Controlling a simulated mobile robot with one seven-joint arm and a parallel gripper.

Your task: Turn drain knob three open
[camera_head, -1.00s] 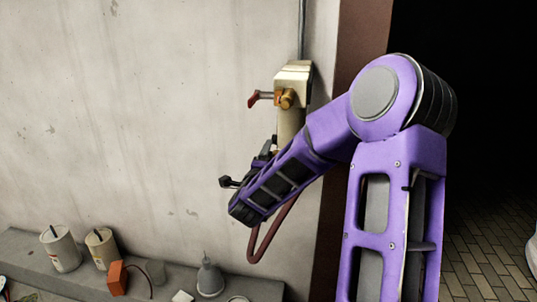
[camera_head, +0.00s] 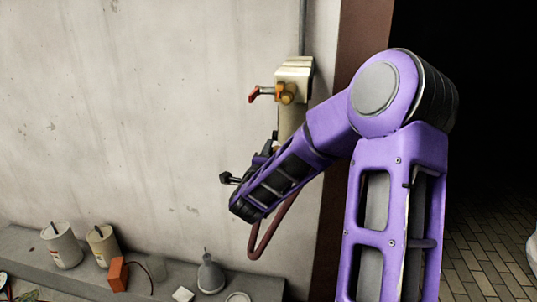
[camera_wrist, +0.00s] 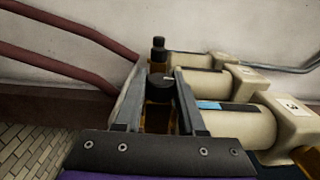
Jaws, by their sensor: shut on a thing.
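In the wrist view, several cream cylindrical units lie side by side along the wall. The nearest cream unit (camera_wrist: 245,125) has a white label with a dark mark that may be a 3. A black drain knob (camera_wrist: 160,88) with a pale line on its face sits between the two grey fingers of my gripper (camera_wrist: 160,76). The fingers are shut on this knob. Which unit the knob belongs to is hard to tell.
A red lever (camera_head: 262,92) and a brass fitting (camera_head: 287,92) are above my forearm. Dark red pipes (camera_wrist: 65,45) run along the wall. Cans (camera_head: 62,245), an orange box (camera_head: 118,275) and a grey bottle (camera_head: 210,276) stand on the low ledge.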

